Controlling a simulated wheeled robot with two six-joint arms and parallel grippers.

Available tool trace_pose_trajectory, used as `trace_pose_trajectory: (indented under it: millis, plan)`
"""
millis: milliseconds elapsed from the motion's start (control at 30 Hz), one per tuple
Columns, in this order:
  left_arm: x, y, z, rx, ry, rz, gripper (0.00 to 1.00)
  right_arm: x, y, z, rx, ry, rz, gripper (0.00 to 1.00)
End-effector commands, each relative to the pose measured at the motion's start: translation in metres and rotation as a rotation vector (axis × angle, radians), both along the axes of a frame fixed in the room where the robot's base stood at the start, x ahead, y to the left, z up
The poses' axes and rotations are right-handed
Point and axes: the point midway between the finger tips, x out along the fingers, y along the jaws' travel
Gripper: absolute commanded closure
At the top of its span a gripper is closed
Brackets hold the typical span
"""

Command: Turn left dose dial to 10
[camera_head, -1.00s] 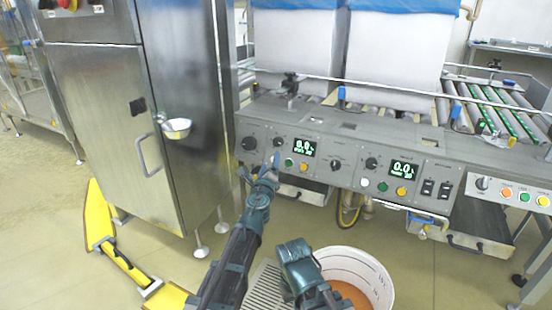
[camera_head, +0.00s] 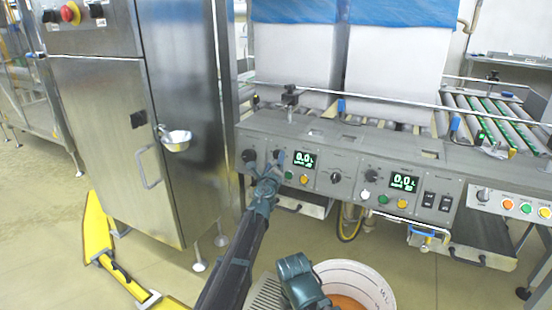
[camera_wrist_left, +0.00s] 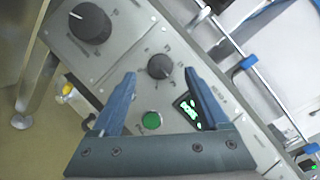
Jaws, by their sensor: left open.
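The left dose dial, a small black knob with a printed scale, is on the grey control panel (camera_head: 321,196); it shows in the left wrist view (camera_wrist_left: 160,66). In the head view my left gripper (camera_head: 267,163) is at the panel's left part and partly covers that dial. In the left wrist view my left gripper (camera_wrist_left: 160,78) is open, with one blue finger on each side of the dial. The fingers do not visibly touch it. The left display (camera_head: 304,160) reads 0.0. The wrist view also shows it (camera_wrist_left: 188,112), partly behind a finger. My right gripper's fingers are not visible.
A larger black knob (camera_head: 249,155) lies left of the dial. A green button (camera_wrist_left: 151,120) and a yellow button (camera_head: 304,179) sit below the display. A metal rail (camera_head: 370,98) runs above the panel. A white bucket (camera_head: 375,280) stands below.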

Motion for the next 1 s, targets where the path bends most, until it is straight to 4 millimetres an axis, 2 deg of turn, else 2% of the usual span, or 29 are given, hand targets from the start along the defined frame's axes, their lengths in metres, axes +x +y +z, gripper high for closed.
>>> trace_pose_trajectory:
  millis: [33,200,533,900,967,1000]
  plan:
    - [0.015,-0.002,0.000,0.000,0.000,0.000,0.22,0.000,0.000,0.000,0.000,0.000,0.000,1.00]
    - [0.034,-0.005,0.000,0.000,0.000,0.000,0.22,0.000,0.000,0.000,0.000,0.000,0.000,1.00]
    - [0.036,-0.005,0.000,0.000,0.000,0.000,0.24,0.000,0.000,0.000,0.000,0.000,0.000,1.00]
    - [0.036,-0.005,0.000,0.000,0.000,0.000,0.91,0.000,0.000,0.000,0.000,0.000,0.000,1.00]
    - [0.036,-0.005,0.000,0.000,0.000,0.000,1.00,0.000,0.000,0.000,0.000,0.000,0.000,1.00]
    - [0.036,-0.005,0.000,0.000,0.000,0.000,1.00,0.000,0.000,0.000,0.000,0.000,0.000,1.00]
